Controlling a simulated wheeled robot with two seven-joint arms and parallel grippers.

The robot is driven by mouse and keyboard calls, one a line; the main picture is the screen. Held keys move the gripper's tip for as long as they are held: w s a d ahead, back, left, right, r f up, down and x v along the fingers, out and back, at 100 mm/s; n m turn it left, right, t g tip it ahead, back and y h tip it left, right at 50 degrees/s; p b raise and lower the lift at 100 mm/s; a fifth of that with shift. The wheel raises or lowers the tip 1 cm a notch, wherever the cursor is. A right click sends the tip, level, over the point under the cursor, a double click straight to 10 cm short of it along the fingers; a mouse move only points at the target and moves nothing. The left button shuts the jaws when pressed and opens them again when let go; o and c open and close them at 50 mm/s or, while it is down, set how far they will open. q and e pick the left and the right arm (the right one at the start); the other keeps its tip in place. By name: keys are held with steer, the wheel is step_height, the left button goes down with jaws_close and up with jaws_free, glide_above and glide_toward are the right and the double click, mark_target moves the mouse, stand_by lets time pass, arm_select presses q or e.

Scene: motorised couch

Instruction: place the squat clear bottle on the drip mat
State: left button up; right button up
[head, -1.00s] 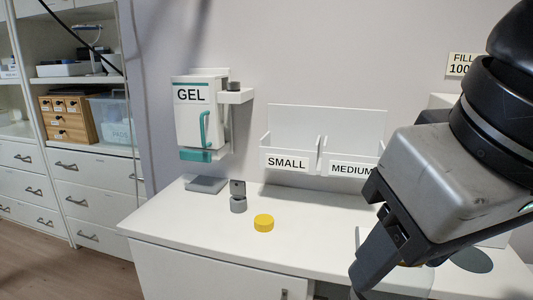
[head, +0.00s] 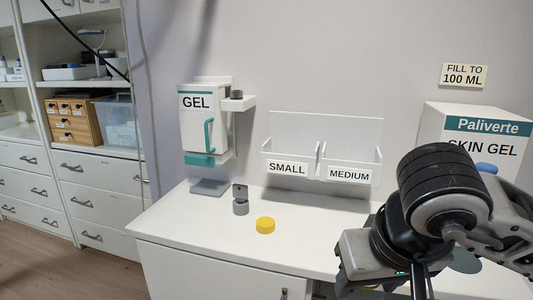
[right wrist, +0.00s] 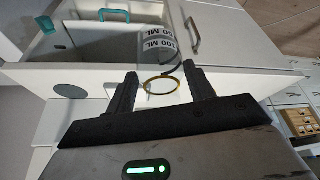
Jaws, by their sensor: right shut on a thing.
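My right gripper (right wrist: 161,88) is shut on the squat clear bottle (right wrist: 160,65) in the right wrist view. The bottle is see-through, with a yellow ring towards me and grey 50 ML and 100 ML bands. In the head view, my right arm and gripper are at the lower right, and the bottle cannot be made out there. The drip mat (head: 208,188), a flat grey slab, lies bare on the counter below the GEL dispenser (head: 204,125), well left of my right gripper. My left gripper is out of view.
A yellow cap (head: 265,225) and a small grey object (head: 240,200) stand on the counter (head: 320,240) right of the mat. SMALL and MEDIUM bins (head: 320,165) stand at the wall. A Paliverte skin gel box (head: 475,125) is behind my arm. The counter's middle is clear.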

steer(key=w+d+f+p, duration=0.1)
steer(key=d+f, duration=0.4)
steer(key=f, duration=0.5)
steer(key=shift+d+m, duration=0.25)
steer(key=shift+m, duration=0.15)
